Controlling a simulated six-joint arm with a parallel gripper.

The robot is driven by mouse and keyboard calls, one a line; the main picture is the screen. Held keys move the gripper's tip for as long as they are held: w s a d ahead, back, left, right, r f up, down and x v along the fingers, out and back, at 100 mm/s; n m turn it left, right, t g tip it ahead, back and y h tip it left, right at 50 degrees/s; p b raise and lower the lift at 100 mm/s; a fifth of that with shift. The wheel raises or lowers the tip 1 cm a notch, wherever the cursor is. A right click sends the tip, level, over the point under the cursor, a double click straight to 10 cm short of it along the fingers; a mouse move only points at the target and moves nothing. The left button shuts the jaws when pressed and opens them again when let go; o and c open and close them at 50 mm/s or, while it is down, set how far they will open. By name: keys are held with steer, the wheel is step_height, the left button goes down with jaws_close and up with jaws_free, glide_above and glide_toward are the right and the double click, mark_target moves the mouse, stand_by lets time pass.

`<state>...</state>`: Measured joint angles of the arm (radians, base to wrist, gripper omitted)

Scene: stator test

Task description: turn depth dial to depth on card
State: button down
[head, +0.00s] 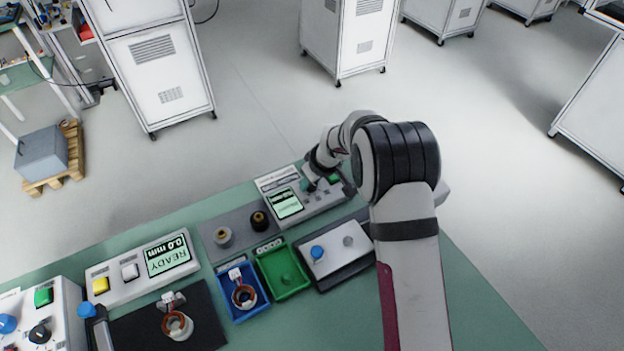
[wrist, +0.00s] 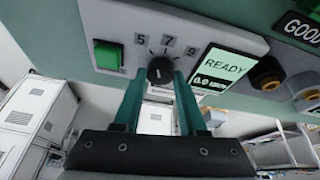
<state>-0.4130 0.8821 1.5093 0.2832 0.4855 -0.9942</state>
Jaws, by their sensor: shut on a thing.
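The depth dial (wrist: 160,70) is a round black knob on a light panel in the wrist view, with the marks 5, 7 and 9 around it. My gripper (wrist: 159,78) has its two green fingers on either side of the dial and is shut on it. Where the dial's pointer stands is hard to tell. A screen (wrist: 218,69) beside it reads READY and 0.0 mm. In the head view my gripper (head: 308,184) is at the far device (head: 312,208), and my arm partly hides this device. A printed white strip (head: 277,177) stands behind its screen; its text is unreadable.
A green button (wrist: 108,54) is left of the dial in the wrist view. In the head view, a grey plate (head: 212,250) bears two cylinders. A blue tray (head: 256,310) holds a wound ring; a green tray (head: 300,288) stands beside it. Another device (head: 128,289) is at left.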

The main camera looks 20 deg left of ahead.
steer(key=m+h, duration=0.1)
steer(key=m, duration=0.2)
steer(key=m+t+h, duration=0.1)
steer(key=m, duration=0.2)
steer(key=shift+a, duration=0.15)
steer(key=m+h, duration=0.1)
steer(key=m, duration=0.2)
steer(key=m+h, duration=0.1)
steer(key=m, duration=0.2)
steer(key=shift+a+m+h, duration=0.1)
steer(key=shift+m+h, duration=0.2)
stand_by(0.3)
steer(key=shift+c, duration=2.3)
jaws_free()
steer(key=v, duration=1.5)
steer(key=shift+s+r, duration=0.3)
steer(key=shift+s, duration=0.1)
